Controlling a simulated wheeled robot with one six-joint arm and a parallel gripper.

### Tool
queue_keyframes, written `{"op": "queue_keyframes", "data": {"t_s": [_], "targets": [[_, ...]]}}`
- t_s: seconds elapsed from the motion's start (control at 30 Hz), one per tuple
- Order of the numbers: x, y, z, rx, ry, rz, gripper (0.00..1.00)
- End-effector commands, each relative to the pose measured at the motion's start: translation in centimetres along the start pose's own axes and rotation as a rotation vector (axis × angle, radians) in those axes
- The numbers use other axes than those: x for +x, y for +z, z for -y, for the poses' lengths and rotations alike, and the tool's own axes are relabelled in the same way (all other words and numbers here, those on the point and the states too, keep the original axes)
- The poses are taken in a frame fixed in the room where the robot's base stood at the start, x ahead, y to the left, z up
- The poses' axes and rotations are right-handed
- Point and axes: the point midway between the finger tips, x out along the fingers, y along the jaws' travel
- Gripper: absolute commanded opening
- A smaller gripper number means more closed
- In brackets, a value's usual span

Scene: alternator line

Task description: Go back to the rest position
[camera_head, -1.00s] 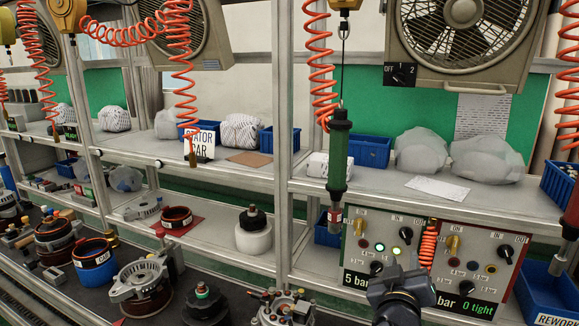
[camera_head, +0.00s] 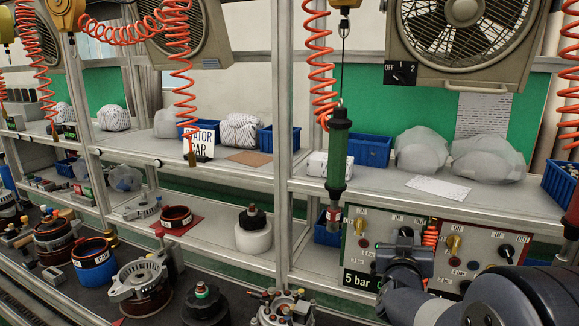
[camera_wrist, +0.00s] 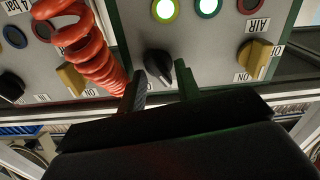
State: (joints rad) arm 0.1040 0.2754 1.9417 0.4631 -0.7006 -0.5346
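My gripper (camera_wrist: 160,88) is open in the wrist view, its two fingers apart with nothing held between them. A black knob (camera_wrist: 158,66) on the left control panel shows just beyond the fingertips and in line with the gap. I cannot tell whether the fingers touch it. In the head view my wrist and arm cover the middle and lower right of the left panel (camera_head: 358,262), and the fingertips are hard to make out. The wrist view shows the panel upside down, with a lit yellow-green lamp (camera_wrist: 164,9) and a lit green-ringed lamp (camera_wrist: 208,6).
A coiled orange hose (camera_wrist: 88,50) hangs close beside the gripper. A green hanging tool (camera_head: 337,160) is left of the panels. The right panel (camera_head: 490,245) stands beside my arm. Shelf posts (camera_head: 283,140) and parts such as an alternator housing (camera_head: 140,280) are to the left.

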Motion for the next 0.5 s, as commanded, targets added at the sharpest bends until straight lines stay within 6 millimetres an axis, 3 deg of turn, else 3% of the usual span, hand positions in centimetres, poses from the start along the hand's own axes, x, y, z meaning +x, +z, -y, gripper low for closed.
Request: {"op": "queue_keyframes", "data": {"t_s": [0.5], "targets": [[-0.01, -0.01, -0.23, 0.413, 0.000, 0.000, 0.32]]}}
